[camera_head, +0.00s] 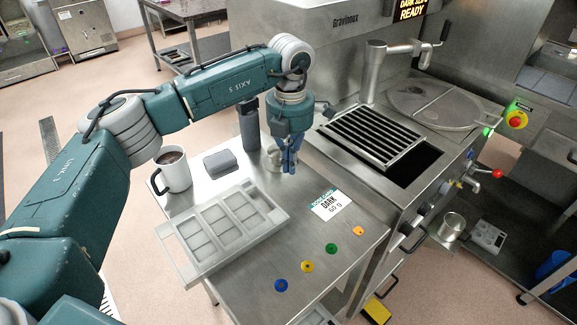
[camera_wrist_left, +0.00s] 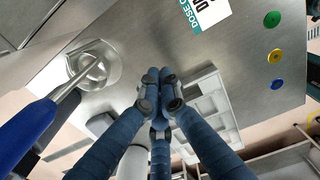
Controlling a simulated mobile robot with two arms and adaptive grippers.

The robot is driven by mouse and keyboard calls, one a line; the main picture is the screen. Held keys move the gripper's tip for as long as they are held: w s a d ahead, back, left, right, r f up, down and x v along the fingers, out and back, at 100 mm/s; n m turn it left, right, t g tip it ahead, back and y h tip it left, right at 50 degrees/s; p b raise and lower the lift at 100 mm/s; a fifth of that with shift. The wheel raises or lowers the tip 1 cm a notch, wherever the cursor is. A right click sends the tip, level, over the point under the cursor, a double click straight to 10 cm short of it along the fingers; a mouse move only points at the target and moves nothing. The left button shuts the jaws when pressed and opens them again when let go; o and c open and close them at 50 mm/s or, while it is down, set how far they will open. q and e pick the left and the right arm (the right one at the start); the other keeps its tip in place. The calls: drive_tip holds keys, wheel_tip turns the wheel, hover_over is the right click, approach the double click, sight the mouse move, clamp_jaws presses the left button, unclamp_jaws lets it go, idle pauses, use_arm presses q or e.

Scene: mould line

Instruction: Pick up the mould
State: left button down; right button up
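The mould (camera_head: 222,226) is a pale grey rectangular tray with several square-patterned cavities. It lies flat on the steel table, at its left front edge in the head view. In the left wrist view part of the mould (camera_wrist_left: 212,104) shows beyond the fingers, partly hidden by them. My left gripper (camera_head: 289,170) points down above the table, behind and to the right of the mould, apart from it. Its blue fingers (camera_wrist_left: 160,90) are together at the tips with nothing seen between them. My right gripper is in neither view.
A white mug (camera_head: 172,170) of brown liquid and a grey block (camera_head: 220,164) stand behind the mould. A metal cup (camera_wrist_left: 95,66) with a blue-handled tool is close to my gripper. A label card (camera_head: 331,204) and coloured discs (camera_head: 307,266) lie to the right.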

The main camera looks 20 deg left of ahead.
sight(278, 199)
use_arm(q)
wheel_tip(278, 199, down, 7)
drive_tip(key=shift+s+d+f+p, duration=0.1)
drive_tip(key=shift+f+p, duration=0.05)
drive_tip(key=shift+p, duration=0.9)
drive_tip(key=s+a+p, duration=0.1)
drive_tip(key=s+p, duration=0.1)
drive_tip(key=shift+s+a, duration=0.35)
drive_tip(key=shift+a, duration=0.05)
drive_tip(key=shift+s+a, duration=0.25)
drive_tip(key=shift+s, duration=0.1)
drive_tip(key=shift+d+f, duration=0.1)
